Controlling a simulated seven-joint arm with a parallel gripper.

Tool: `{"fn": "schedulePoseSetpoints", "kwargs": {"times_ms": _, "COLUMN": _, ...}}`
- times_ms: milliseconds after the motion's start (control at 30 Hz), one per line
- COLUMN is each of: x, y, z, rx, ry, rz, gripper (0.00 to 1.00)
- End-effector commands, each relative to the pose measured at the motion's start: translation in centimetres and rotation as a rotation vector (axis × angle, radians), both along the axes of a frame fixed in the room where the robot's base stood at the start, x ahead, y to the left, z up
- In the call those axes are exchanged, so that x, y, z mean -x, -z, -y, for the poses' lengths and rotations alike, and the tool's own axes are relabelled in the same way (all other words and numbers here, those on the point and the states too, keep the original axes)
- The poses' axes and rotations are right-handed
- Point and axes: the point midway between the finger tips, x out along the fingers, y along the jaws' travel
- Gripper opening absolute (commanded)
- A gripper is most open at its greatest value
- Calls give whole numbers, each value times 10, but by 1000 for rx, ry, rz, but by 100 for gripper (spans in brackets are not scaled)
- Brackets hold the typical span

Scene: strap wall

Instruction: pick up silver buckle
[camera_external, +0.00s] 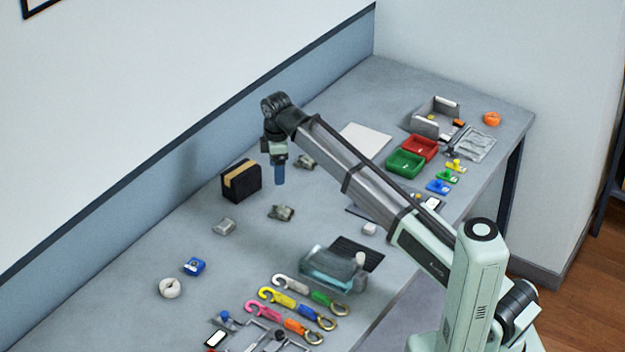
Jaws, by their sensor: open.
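Several small grey metallic pieces lie on the table, and I cannot tell for sure which is the silver buckle. One grey buckle-like piece (281,212) lies near the middle, a paler grey piece (224,227) lies to its left, and another grey piece (305,162) lies farther back. My gripper (279,178) points down above the table, between the black block and the farther grey piece. It is open, and I see nothing held in it. Its fingers are small in this view, and its exact height is hard to tell.
A black block with a tan top (241,181) stands left of my gripper. Green (405,163) and red (421,147) bins sit at the right. Coloured hook straps (283,297), a white ring (170,288) and a blue item (194,266) lie in front. The left-middle tabletop has free room.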

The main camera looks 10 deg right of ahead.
Motion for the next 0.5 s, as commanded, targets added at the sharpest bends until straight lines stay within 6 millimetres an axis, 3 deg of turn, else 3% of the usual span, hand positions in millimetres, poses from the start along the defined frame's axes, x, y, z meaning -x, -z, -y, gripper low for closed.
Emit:
{"fn": "schedulePoseSetpoints", "kwargs": {"times_ms": 300, "x": 8, "y": 2, "z": 5, "rx": 7, "ry": 425, "rz": -16, "gripper": 78}}
{"fn": "schedulePoseSetpoints", "kwargs": {"times_ms": 500, "x": 8, "y": 3, "z": 5, "rx": 7, "ry": 552, "rz": -18, "gripper": 78}}
